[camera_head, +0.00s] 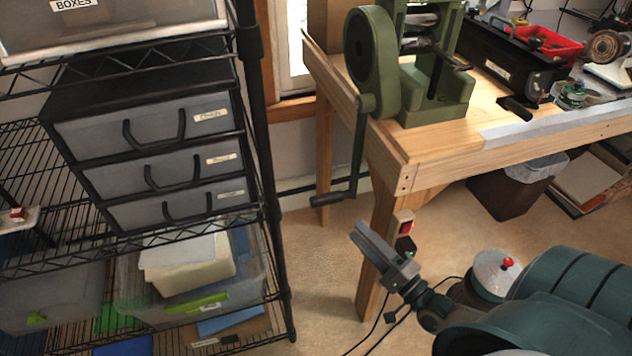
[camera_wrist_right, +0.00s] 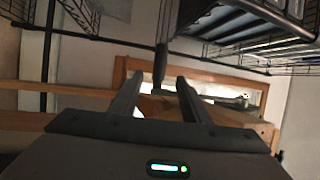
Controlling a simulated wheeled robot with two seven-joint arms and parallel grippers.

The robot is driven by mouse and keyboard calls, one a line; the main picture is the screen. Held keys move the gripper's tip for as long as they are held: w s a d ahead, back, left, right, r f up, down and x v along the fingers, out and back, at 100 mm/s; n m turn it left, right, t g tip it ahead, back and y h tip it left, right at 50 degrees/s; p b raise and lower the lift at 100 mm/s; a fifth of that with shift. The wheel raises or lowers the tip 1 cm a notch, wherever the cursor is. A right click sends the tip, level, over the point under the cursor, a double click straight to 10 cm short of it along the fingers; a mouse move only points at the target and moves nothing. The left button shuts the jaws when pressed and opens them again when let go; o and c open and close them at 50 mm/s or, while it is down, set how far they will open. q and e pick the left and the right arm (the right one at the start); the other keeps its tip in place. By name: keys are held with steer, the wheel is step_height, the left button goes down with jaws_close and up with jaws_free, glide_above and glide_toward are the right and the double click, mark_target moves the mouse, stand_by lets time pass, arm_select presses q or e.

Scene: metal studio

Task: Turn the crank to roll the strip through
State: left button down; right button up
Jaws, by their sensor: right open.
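The green rolling mill (camera_head: 435,95) stands on the wooden bench's left end. Its large round wheel cover (camera_head: 372,62) faces left. The crank arm (camera_head: 358,150) hangs down past the bench edge, and its dark handle (camera_head: 333,199) points left at the bottom. My right gripper (camera_head: 357,230) is open and empty, just below and right of the handle, apart from it. In the right wrist view, a dark bar that looks like the handle (camera_wrist_right: 160,65) appears beyond and between the open fingertips (camera_wrist_right: 157,86). I cannot make out the strip. My left gripper is not in view.
A black wire shelf (camera_head: 275,200) with grey drawers (camera_head: 150,140) stands at left. The bench leg (camera_head: 380,215) with a switch box (camera_head: 404,225) is close behind my right gripper. A waste bin (camera_head: 505,190) is under the bench. Floor shows between shelf and leg.

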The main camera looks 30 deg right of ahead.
steer(key=shift+w, duration=0.1)
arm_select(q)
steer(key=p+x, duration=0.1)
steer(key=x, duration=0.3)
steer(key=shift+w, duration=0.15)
arm_select(e)
steer(key=x, duration=1.7)
steer(key=shift+a, duration=0.15)
steer(key=shift+w, duration=0.15)
jaws_close()
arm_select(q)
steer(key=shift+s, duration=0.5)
